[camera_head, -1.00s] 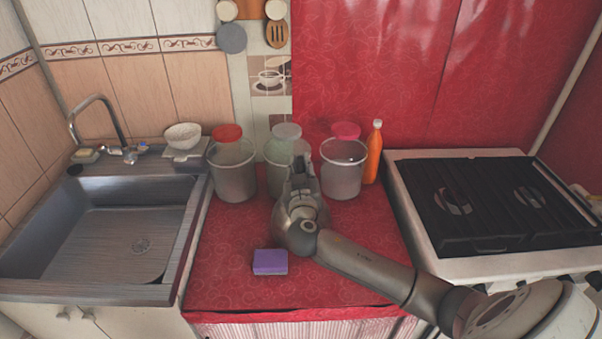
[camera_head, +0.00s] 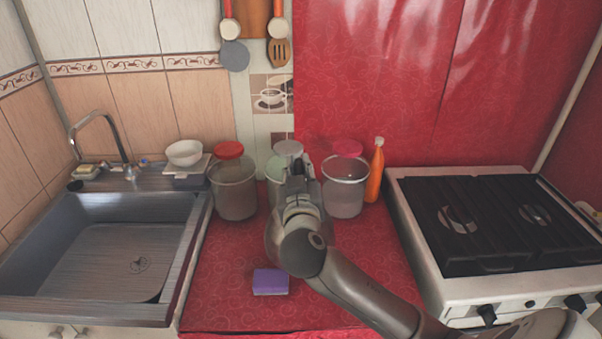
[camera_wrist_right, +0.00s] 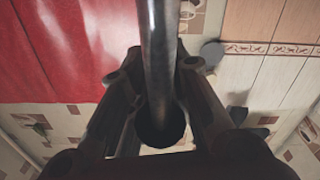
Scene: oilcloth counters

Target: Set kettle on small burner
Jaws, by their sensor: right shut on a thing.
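My right gripper (camera_head: 298,172) is in front of the jars at the back of the red counter, seen from behind its own arm. In the right wrist view its fingers (camera_wrist_right: 158,115) are closed around a long, shiny grey metal bar-like piece (camera_wrist_right: 158,50) with a dark end. Whether this is part of the kettle cannot be told; no whole kettle shows. The stove (camera_head: 437,285) stands at the right with black grates over its burners. A left burner (camera_head: 458,219) and a right burner (camera_head: 534,214) show, both bare. Which is the small one is unclear. My left gripper is not in view.
An orange bottle (camera_head: 375,172) stands beside the stove. A purple sponge (camera_head: 270,282) lies near the counter front. The sink (camera_head: 110,255) is empty.

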